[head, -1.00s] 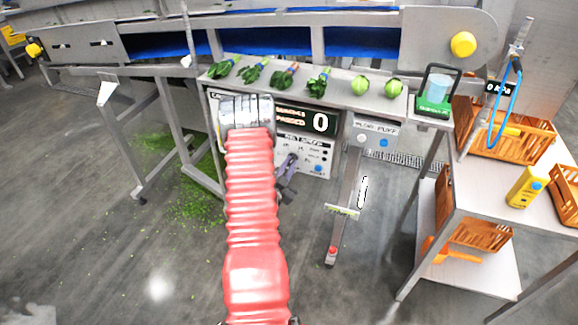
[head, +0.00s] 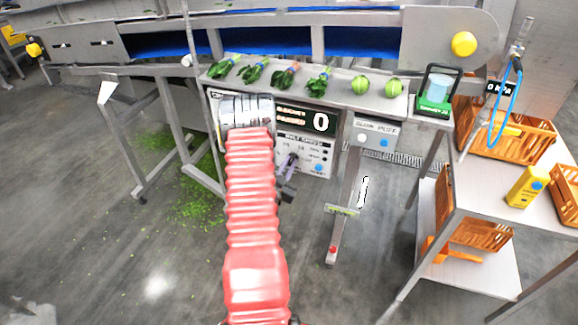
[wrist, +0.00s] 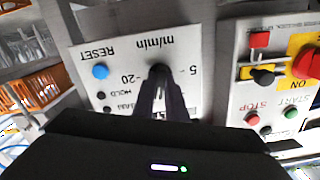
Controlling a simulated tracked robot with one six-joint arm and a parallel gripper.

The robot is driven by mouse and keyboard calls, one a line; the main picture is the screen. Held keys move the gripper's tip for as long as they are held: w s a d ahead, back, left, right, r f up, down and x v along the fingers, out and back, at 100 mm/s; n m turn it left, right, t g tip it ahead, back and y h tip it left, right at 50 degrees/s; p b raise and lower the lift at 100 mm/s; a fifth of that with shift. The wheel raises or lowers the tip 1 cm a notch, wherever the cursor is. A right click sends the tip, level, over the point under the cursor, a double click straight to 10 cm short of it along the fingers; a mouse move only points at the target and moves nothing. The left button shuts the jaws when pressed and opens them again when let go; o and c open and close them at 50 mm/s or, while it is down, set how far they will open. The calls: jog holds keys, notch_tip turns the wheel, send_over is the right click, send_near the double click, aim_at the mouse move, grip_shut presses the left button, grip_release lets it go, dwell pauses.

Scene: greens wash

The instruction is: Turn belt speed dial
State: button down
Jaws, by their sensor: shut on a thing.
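The belt speed panel is pale and carries a "BELT SPEED" label, seen below the counter display in the head view (head: 318,150). In the wrist view the panel (wrist: 122,62) appears upside down, with "m/min", "5" and "20" markings around the dark belt speed dial (wrist: 160,72). My gripper (wrist: 161,92) is shut on the dial, its fingers reaching straight to it. In the head view my gripper (head: 290,163) is at the front of the panel and mostly hides the dial. The dial's pointer cannot be read.
A blue RESET button (wrist: 100,71) sits beside the dial. A second panel (wrist: 280,85) with red, yellow and green controls is close by. The counter display (head: 307,120) reads 0. A support post (head: 345,205) stands right of my arm.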

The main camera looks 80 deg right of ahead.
jog(key=n, duration=0.4)
jog(key=shift+w+d, duration=0.1)
jog(key=n, duration=0.5)
jog(key=shift+w+r, duration=0.1)
dwell(0.4)
jog(key=c, duration=1.8)
grip_release()
jog(key=w+a, duration=0.1)
jog(key=a, duration=1.2)
jog(key=shift+a, duration=0.4)
jog(key=shift+w, duration=0.1)
